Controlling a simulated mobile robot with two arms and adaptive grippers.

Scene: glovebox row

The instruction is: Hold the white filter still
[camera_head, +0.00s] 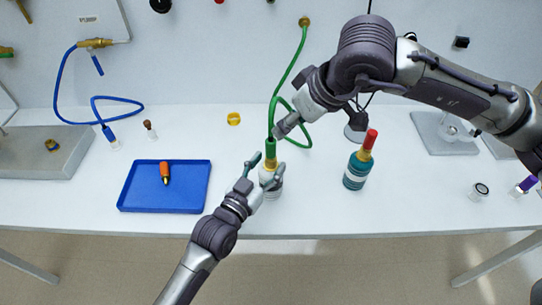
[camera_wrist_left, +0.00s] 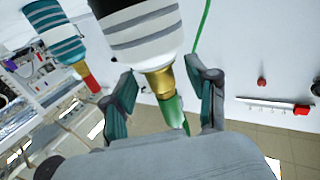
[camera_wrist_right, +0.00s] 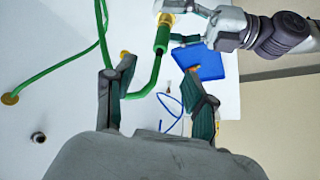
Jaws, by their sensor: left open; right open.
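The white filter (camera_head: 272,192) stands on the bench in the head view, partly hidden behind my left gripper (camera_head: 267,169). In the left wrist view the filter (camera_wrist_left: 140,32) has grey stripes and a brass neck (camera_wrist_left: 160,82), with a green hose end (camera_wrist_left: 172,112) at the neck. My left gripper's fingers are open on either side of the neck, with gaps showing. My right gripper (camera_head: 277,132) is above, by the green hose (camera_head: 272,108). In the right wrist view its fingers are open, and the hose (camera_wrist_right: 155,72) runs between them.
A teal bottle with a red top (camera_head: 357,170) stands to the right. A blue tray (camera_head: 135,200) holding an orange-capped item (camera_head: 165,173) lies to the left.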

